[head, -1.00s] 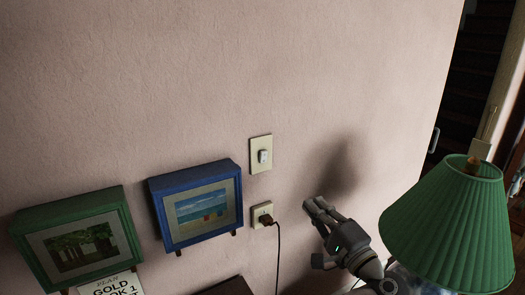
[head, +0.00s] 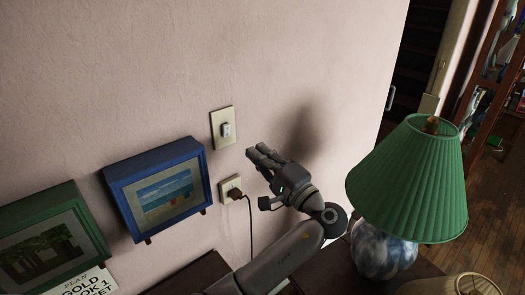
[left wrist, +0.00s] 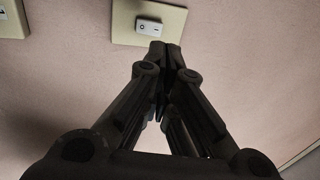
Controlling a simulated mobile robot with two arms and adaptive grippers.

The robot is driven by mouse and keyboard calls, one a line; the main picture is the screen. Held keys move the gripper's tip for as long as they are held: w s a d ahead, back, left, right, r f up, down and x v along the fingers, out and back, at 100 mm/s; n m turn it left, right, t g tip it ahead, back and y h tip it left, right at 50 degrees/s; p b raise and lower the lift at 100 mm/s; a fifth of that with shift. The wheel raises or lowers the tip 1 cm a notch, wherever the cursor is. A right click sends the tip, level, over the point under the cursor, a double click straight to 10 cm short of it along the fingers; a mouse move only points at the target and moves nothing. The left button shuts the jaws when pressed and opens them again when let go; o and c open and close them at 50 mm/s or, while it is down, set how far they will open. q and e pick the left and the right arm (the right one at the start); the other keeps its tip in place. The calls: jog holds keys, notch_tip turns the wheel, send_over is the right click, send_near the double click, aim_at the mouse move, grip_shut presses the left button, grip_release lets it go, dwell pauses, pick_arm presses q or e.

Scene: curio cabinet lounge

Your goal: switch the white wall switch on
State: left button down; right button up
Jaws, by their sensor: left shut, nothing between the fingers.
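The white wall switch (head: 226,130) is a small rocker on a cream plate (head: 215,120) on the pink wall. In the left wrist view the rocker (left wrist: 149,25) shows a circle mark at its left end and a dash at its right end. I cannot tell which end is pressed in. My left gripper (head: 257,151) is shut and empty, to the lower right of the switch. In the left wrist view its fingertips (left wrist: 162,50) overlap the plate's near edge, just below the rocker. Contact cannot be told. My right gripper is not in view.
An outlet with a dark plug and cord (head: 235,193) is below the switch. A green-shaded lamp (head: 412,180) stands close to the right of my left arm. The wall above the switch is bare.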

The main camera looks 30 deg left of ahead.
aim_at(230, 126)
pick_arm(q)
jog(key=p+x, duration=0.4)
jog(key=x, duration=0.6)
jog(key=shift+r, duration=0.1)
jog(key=shift+a, duration=0.1)
